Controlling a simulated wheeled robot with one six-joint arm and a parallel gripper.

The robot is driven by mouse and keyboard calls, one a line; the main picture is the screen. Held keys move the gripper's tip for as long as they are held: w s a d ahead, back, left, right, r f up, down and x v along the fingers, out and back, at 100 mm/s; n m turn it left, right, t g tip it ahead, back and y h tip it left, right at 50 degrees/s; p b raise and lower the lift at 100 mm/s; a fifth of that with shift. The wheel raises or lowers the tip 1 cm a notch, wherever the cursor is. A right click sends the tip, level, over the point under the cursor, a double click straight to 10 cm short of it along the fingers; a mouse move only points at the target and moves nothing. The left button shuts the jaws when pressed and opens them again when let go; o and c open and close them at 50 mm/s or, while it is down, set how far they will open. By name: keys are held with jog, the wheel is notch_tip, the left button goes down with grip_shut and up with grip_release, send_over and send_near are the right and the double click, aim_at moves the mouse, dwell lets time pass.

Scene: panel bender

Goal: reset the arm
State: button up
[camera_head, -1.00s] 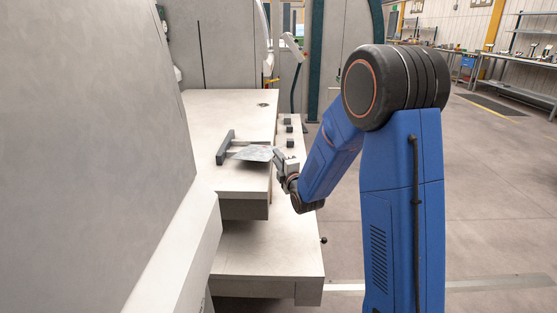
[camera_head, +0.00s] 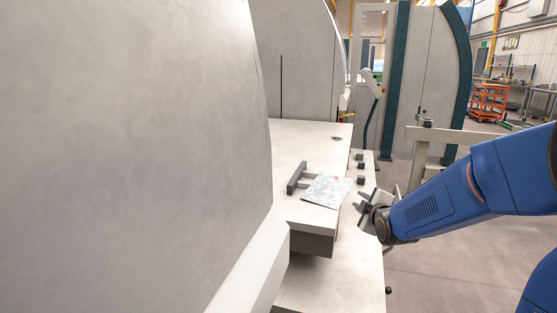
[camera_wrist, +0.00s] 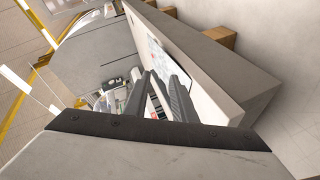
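My gripper (camera_head: 364,201) is at the right of the machine's stepped table in the head view, at the end of my blue arm. Its two fingers stand apart with nothing between them. In the wrist view the dark fingers (camera_wrist: 163,76) also show a gap. A thin, speckled grey metal sheet (camera_head: 327,190) lies on the upper table, beside a dark stop bar. The sheet is to the left of my gripper and apart from it.
The pale table (camera_head: 300,145) has a dark stop bar (camera_head: 297,178) and small dark blocks (camera_head: 361,167) along its right edge. A large grey machine housing (camera_head: 150,150) fills the left. Open floor (camera_head: 440,265) lies to the right.

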jog(key=s+f+m+g, duration=0.1)
jog(key=s+m+g, duration=0.4)
jog(key=s, duration=1.6)
jog(key=s+f+m+g, duration=0.1)
jog(key=s+m+g, duration=0.4)
jog(key=s, duration=1.6)
jog(key=m, duration=0.3)
jog(key=shift+s+d+f+h, duration=0.2)
jog(key=shift+s+f+h, duration=0.05)
jog(key=shift+s+h, duration=0.1)
jog(key=shift+w, duration=0.15)
